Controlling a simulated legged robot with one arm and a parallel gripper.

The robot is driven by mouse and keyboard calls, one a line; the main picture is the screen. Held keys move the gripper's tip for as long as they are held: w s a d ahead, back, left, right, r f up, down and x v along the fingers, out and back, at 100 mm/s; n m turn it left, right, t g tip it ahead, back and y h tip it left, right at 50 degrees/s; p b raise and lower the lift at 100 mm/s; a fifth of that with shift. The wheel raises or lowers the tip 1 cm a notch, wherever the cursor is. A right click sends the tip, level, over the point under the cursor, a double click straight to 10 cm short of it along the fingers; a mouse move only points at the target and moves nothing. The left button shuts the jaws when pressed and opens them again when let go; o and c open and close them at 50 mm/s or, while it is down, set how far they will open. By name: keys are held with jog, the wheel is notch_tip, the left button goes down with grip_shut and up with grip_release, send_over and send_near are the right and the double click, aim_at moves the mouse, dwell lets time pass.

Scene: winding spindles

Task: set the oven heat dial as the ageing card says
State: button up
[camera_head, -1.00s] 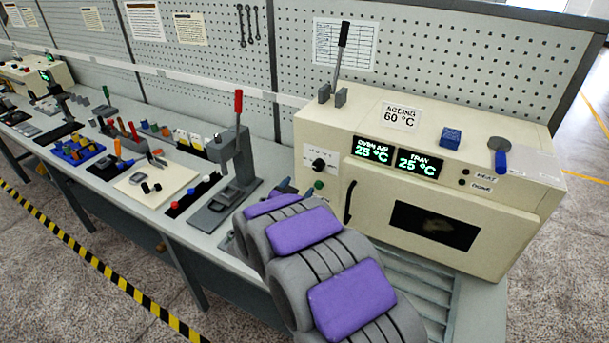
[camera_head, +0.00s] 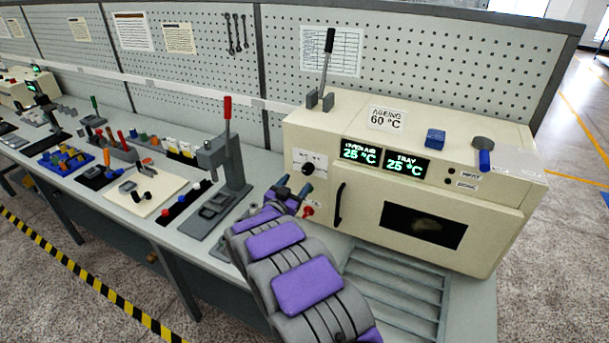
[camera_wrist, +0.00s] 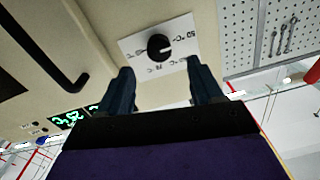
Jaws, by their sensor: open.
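The cream oven (camera_head: 410,240) stands on the right of the bench. The ageing card (camera_head: 386,118) on its top reads "AGEING 60 °C". The black heat dial (camera_head: 307,168) is on a white scale plate on the oven's front left; it also shows in the wrist view (camera_wrist: 160,47), where the scale numbers are turned and only partly readable. My gripper (camera_head: 294,190) is in front of and just below the dial. In the wrist view my gripper (camera_wrist: 158,88) is open, its two dark fingers below the dial and apart from it, nothing between them.
The displays (camera_head: 382,157) read 25 °C for oven air and tray. The black door handle (camera_head: 340,204) is right of the dial. A red knob (camera_head: 309,211) sits below it. A grey press with a red lever (camera_head: 227,150) stands left of my arm.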

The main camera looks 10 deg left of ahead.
aim_at(306, 171)
jog(key=x, duration=0.7)
jog(key=shift+w+f+b, duration=0.1)
jog(key=shift+w+b, duration=0.05)
jog(key=shift+b, duration=0.15)
jog(key=shift+c, duration=0.5)
jog(key=c, duration=1)
jog(key=shift+o, duration=0.2)
